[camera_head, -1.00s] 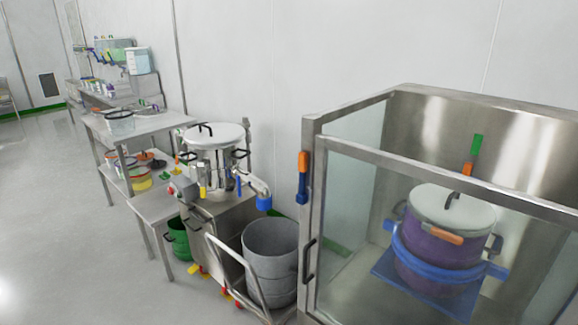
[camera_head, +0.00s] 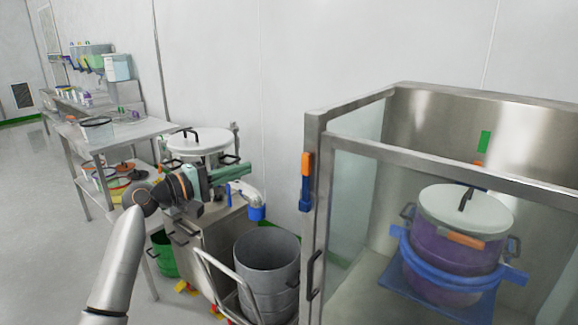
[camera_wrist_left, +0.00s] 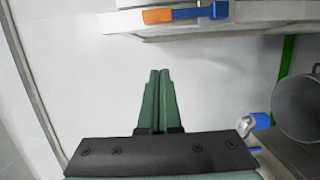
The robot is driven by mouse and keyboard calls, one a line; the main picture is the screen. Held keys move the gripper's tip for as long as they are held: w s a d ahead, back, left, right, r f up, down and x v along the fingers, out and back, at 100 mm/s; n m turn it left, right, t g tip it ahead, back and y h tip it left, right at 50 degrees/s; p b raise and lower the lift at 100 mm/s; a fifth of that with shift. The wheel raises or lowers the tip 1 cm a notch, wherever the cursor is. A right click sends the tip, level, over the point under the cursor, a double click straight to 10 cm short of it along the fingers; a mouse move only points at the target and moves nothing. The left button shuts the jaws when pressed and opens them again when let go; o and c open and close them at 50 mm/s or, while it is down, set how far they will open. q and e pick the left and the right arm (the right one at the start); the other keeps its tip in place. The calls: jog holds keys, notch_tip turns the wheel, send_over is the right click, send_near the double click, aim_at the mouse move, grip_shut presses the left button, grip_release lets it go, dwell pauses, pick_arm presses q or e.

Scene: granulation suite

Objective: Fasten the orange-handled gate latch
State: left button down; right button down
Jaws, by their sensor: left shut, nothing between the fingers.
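The orange-handled gate latch (camera_head: 306,165) is on the front left post of the glass-walled enclosure, orange at the top with a blue part (camera_head: 304,194) below it. In the left wrist view the latch's orange handle (camera_wrist_left: 158,16) and blue part lie across the top, beyond the fingertips. My left gripper (camera_head: 243,169) is left of the post and apart from the latch. Its green fingers (camera_wrist_left: 160,74) are together and empty. My right gripper is not in view.
The enclosure (camera_head: 420,165) holds a purple lidded drum (camera_head: 450,250) in a blue cradle. A grey bin (camera_head: 268,262) on a trolley stands left of the gate. A lidded steel vessel (camera_head: 196,146) is behind my left arm. Steel tables (camera_head: 130,130) line the wall.

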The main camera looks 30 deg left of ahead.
aim_at(306, 183)
pick_arm(q)
jog(key=shift+w+d, duration=0.1)
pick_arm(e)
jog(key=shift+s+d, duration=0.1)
pick_arm(q)
jog(key=w+d+p, duration=0.2)
jog(key=w+d, duration=0.5)
jog(key=w, duration=0.2)
jog(key=shift+p, duration=0.3)
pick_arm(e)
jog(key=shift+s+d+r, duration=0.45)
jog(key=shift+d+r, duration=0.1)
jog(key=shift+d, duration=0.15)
pick_arm(q)
jog(key=shift+d, duration=0.15)
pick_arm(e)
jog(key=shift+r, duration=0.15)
pick_arm(q)
jog(key=shift+d+m+p, duration=0.25)
jog(key=shift+m+p, duration=0.05)
jog(key=shift+m, duration=0.1)
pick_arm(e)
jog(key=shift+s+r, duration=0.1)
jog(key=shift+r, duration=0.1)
